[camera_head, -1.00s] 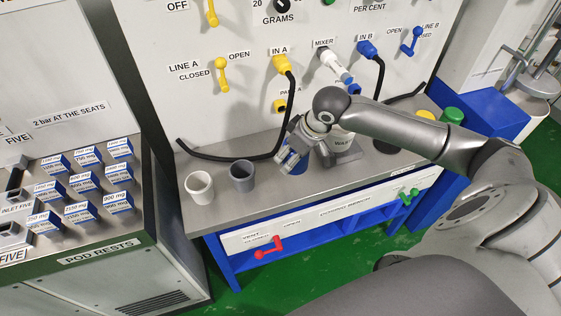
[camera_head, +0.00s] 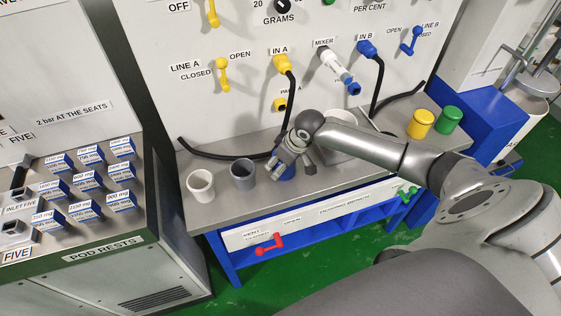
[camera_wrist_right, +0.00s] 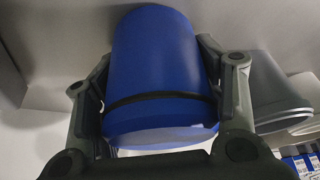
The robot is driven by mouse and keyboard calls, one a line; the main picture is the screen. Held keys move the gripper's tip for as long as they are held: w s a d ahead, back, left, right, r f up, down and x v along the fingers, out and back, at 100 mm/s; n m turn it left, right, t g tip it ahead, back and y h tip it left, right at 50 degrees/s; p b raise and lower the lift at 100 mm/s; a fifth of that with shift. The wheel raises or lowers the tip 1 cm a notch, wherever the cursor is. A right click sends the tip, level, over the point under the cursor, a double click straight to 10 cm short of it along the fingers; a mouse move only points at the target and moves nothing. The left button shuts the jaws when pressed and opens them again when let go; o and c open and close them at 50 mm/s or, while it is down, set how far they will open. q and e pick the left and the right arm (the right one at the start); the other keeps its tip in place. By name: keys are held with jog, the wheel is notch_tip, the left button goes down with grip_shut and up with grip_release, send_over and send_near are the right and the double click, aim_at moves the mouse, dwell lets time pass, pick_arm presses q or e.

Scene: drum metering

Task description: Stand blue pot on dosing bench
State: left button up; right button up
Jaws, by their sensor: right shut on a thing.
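The blue pot (camera_head: 285,173) is in my right gripper (camera_head: 289,160), at the front half of the grey dosing bench (camera_head: 240,208). Gripper and arm hide part of it. In the right wrist view the blue pot (camera_wrist_right: 155,65) fills the middle, with a finger of my right gripper (camera_wrist_right: 160,105) against each side. I cannot tell whether its base touches the bench top. My left gripper is in neither view.
A grey pot (camera_head: 242,181) and a white pot (camera_head: 200,191) stand left of the blue pot. Yellow (camera_head: 420,124) and green (camera_head: 447,122) pots stand at the right end. A black hose (camera_head: 225,154) lies behind. A red handle (camera_head: 269,244) is below the front edge.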

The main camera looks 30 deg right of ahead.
jog(key=shift+f, duration=0.1)
jog(key=o, duration=1.3)
jog(key=v, duration=1.2)
